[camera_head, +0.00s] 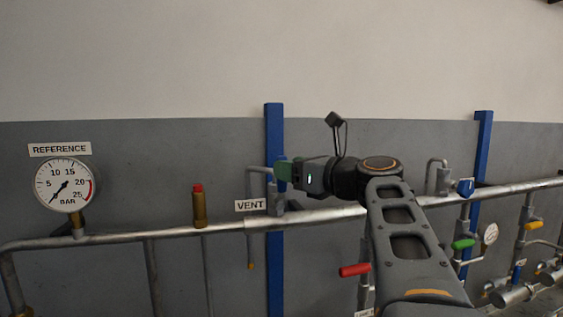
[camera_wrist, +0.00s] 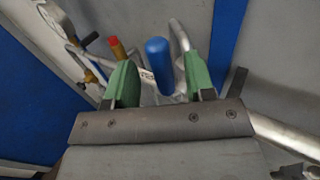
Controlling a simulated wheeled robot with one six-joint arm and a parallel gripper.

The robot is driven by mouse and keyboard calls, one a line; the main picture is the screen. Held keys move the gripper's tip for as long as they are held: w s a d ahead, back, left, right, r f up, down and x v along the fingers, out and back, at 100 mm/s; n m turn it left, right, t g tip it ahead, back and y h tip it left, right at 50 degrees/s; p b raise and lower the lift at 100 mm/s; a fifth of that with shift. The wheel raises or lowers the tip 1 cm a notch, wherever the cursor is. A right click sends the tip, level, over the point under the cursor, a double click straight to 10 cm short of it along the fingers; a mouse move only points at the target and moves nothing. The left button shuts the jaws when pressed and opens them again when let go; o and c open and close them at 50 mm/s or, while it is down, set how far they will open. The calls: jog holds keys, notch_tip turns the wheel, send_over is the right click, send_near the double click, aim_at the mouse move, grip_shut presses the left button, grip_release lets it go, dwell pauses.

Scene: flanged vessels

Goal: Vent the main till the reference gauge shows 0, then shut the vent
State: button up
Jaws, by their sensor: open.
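The reference gauge (camera_head: 66,184) is on the wall at the left in the head view, with its needle pointing lower left, at or close to 0. In the wrist view, a blue handle (camera_wrist: 158,63) stands between the fingers, with a gap to the left one. Contact with the right finger cannot be told.
A brass fitting with a red cap (camera_head: 199,205) stands on the pipe left of the label. Blue (camera_head: 465,187), green (camera_head: 463,244), red (camera_head: 355,270) and yellow (camera_head: 533,225) handles are to the right. A blue post (camera_head: 274,130) rises behind my gripper.

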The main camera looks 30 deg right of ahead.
jog(key=shift+x, duration=1.45)
grip_shut()
